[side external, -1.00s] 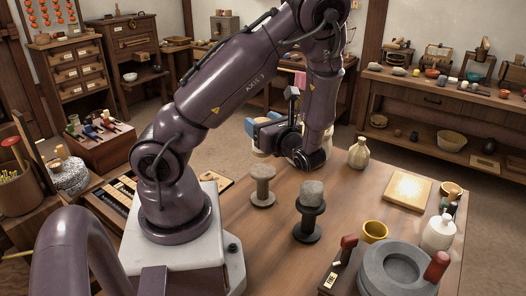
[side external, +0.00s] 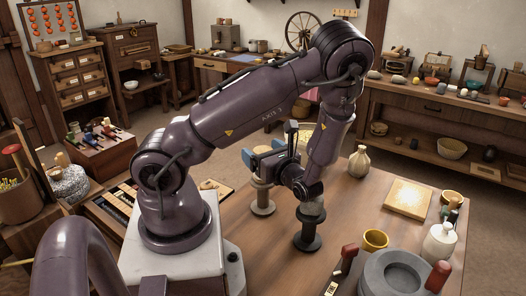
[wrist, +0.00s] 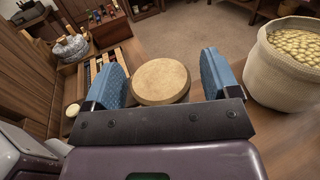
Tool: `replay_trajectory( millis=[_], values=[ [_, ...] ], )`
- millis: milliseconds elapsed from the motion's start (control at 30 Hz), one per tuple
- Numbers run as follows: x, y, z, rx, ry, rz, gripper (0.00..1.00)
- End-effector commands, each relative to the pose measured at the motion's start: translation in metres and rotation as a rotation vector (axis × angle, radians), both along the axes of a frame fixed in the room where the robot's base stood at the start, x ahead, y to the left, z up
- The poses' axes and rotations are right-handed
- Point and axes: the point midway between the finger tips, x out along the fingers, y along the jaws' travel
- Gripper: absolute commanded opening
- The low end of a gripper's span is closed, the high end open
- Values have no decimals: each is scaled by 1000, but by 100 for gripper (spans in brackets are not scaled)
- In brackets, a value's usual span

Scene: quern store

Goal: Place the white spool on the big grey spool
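A grey-beige spool (side external: 262,207) stands on the table, its upper part partly hidden by my gripper. In the wrist view, a pale tan round top (wrist: 160,82), apparently the white spool's end, lies between the blue fingers of my gripper (wrist: 163,85). The fingers flank it closely; I cannot tell whether they press on it or whether it rests on the spool below. A dark spool (side external: 307,242) stands to the right, nearer the camera, with a grey piece on it partly hidden by my arm.
A pale board (side external: 408,198), a yellow cup (side external: 374,241), a white bottle (side external: 440,243) and a round grey stone (side external: 395,275) occupy the right. A cream basket (wrist: 283,65) shows at the wrist view's right.

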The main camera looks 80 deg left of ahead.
Motion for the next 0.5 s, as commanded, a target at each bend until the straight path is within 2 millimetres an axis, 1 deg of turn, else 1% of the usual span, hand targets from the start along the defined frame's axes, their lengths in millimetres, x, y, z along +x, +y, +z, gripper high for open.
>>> replay_trajectory(
  millis=[233, 333, 467, 500],
  values=[
    [0, 0, 0, 0, 0, 0, 82],
    [0, 0, 4, 0, -2, 0, 82],
    [8, -17, 3, -1, -1, -6, 82],
    [11, -25, 3, -1, -2, -6, 82]
  ],
)
